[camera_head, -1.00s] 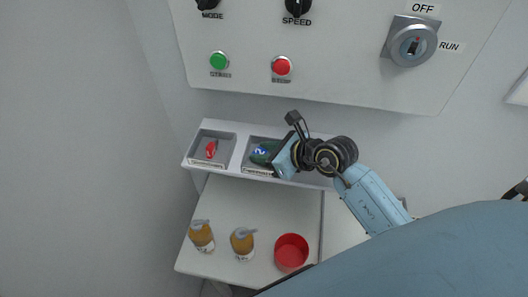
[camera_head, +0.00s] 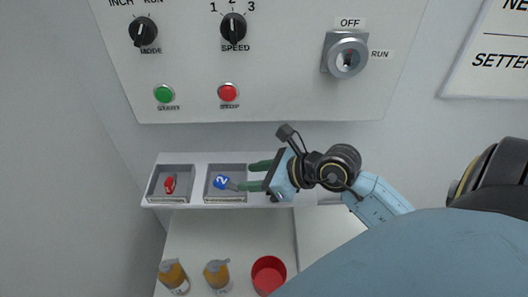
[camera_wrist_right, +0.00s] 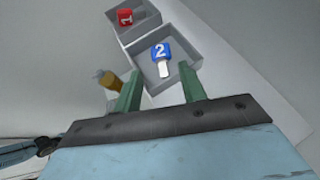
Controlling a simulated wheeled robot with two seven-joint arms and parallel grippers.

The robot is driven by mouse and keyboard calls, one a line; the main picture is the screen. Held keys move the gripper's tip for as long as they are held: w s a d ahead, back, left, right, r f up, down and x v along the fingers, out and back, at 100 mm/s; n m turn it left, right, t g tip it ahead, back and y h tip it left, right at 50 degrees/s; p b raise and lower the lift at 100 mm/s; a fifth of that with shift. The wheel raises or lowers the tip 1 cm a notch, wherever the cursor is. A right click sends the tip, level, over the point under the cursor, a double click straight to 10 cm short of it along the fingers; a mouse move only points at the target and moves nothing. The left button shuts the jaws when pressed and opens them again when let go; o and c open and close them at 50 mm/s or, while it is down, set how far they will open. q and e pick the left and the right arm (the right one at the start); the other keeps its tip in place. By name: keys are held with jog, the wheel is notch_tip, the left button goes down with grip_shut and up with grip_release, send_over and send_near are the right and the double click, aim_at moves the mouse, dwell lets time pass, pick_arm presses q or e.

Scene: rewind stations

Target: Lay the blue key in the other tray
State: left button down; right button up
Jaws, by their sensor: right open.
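The blue key (camera_head: 221,181), marked 2, lies in the right-hand grey tray (camera_head: 226,199). In the right wrist view the blue key (camera_wrist_right: 161,52) has its pale shaft pointing toward my gripper. The red key (camera_head: 170,185), marked 1, lies in the left-hand tray (camera_head: 171,199). My right gripper (camera_head: 246,176) is open, its green fingers reaching in from the right over the right tray's edge. In the right wrist view the fingers of my right gripper (camera_wrist_right: 162,76) stand apart, either side of the shaft's line, with nothing held. My left gripper is not in view.
The trays sit on a white shelf (camera_head: 270,199) below a control panel (camera_head: 285,75) with knobs, buttons and a key switch (camera_head: 346,55). A wall closes the left side.

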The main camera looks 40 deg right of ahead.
jog(key=shift+v, duration=1.55)
